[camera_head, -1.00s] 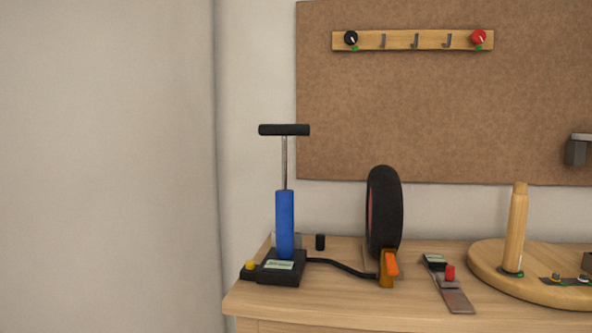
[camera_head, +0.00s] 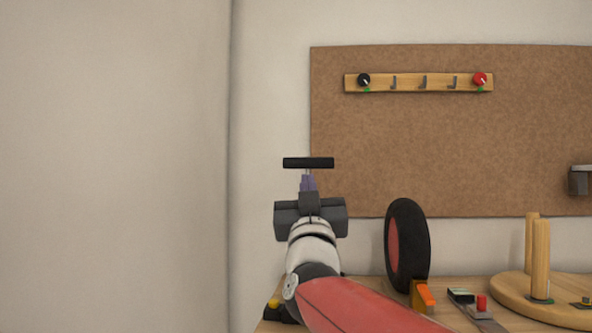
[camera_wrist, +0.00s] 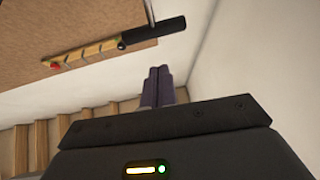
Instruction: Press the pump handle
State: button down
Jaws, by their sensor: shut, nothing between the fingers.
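The pump's black T-shaped handle (camera_head: 308,162) stands high on its thin metal rod in the head view. My gripper (camera_head: 308,182) is shut and empty. In the head view its purple fingers appear just below the bar, in front of the rod. In the wrist view the handle (camera_wrist: 152,33) lies beyond the fingertips (camera_wrist: 160,72), with a visible gap between them; no contact shows. The yellow-tipped corner of the pump's black base (camera_head: 275,308) shows at the lower left. My arm hides the blue cylinder and most of the base.
A black-tired wheel (camera_head: 408,245) stands on the wooden bench to the right, with an orange clamp (camera_head: 424,297) at its foot. A round wooden stand (camera_head: 530,290) is further right. The wall left of the pump is clear.

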aim_at(305, 159)
jog(key=r+m+h, duration=0.1)
jog(key=a+r+m+t+h, duration=0.1)
jog(key=h, duration=0.1)
jog(key=shift+s+a+m+t, duration=0.25)
jog(key=shift+s+m+t, duration=0.05)
jog(key=p+x, duration=0.4)
jog(key=x, duration=0.6)
jog(key=shift+w+d+f, duration=0.1)
jog(key=shift+w+f, duration=0.2)
jog(key=shift+f, duration=0.3)
jog(key=shift+w+a+f, duration=0.1)
jog(key=shift+w+f, duration=0.2)
jog(key=shift+f, duration=0.35)
jog(key=shift+w+d+f, duration=0.1)
jog(key=shift+w+f, duration=0.2)
jog(key=shift+f, duration=0.3)
